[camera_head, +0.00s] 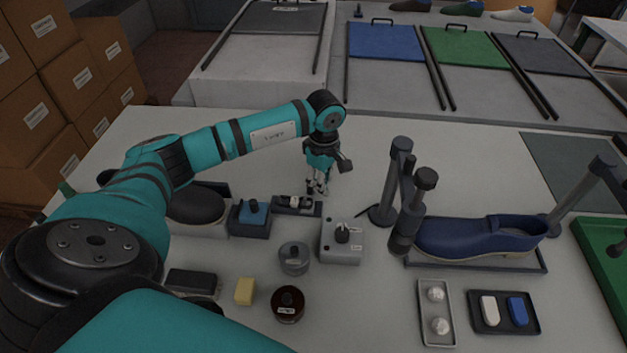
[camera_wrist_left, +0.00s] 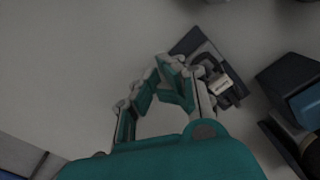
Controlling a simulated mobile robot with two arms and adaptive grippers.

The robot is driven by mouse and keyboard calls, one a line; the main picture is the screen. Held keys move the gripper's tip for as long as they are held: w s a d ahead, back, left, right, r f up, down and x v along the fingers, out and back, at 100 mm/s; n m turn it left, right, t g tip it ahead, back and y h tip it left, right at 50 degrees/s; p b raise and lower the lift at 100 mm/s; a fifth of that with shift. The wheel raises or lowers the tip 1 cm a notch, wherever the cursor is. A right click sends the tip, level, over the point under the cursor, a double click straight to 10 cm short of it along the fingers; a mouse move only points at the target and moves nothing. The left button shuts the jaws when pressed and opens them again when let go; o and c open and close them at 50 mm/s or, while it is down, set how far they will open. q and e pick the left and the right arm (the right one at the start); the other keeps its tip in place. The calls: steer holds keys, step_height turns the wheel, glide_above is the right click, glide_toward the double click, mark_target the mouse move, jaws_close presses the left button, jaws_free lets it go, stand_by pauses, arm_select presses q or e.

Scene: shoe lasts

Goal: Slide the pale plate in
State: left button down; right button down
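Several handled plates lie between dark rails on the back benches: a grey one with a label (camera_head: 280,18) at the left, a blue one (camera_head: 385,42), a green one (camera_head: 464,46) and a dark grey one (camera_head: 540,54). None is clearly pale, so I cannot tell which one the task names. My left gripper (camera_head: 318,187) points down over the white table, well in front of the plates. In the left wrist view its fingers (camera_wrist_left: 160,85) look apart, with nothing between them. My right gripper is not in view.
A small dark holder (camera_head: 297,206) sits just below my left gripper; it also shows in the left wrist view (camera_wrist_left: 240,98). A blue shoe (camera_head: 480,238) on a stand is to the right. Boxes (camera_head: 75,75) stack at left. The table's back middle is clear.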

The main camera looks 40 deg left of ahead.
arm_select(q)
steer(key=shift+w+d+r, duration=0.1)
steer(key=shift+d, duration=0.05)
step_height(320, 180, up, 8)
steer(key=p, duration=0.4)
stand_by(0.6)
